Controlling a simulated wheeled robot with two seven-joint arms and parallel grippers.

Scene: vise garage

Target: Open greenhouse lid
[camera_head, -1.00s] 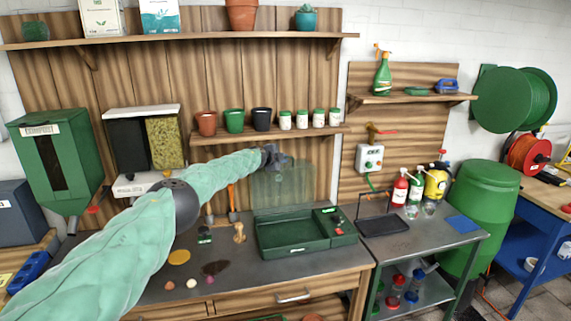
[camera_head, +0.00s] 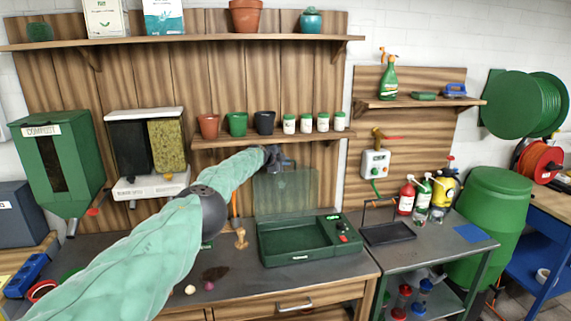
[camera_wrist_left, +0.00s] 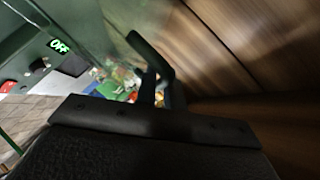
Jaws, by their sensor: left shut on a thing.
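The greenhouse is a dark green tray (camera_head: 300,258) on the grey workbench, with a small control box (camera_head: 343,238) at its right end. Its see-through green lid (camera_head: 286,195) stands about upright along the tray's back edge, near the wooden wall. My left gripper (camera_head: 277,160) is at the lid's top edge and shut on it; the fingertips are small and partly hidden in the head view. My right gripper is not in view.
A shelf (camera_head: 265,138) with pots and jars is just above my left gripper. The wooden wall is close behind the lid. A black tray (camera_head: 388,234) and bottles stand at right.

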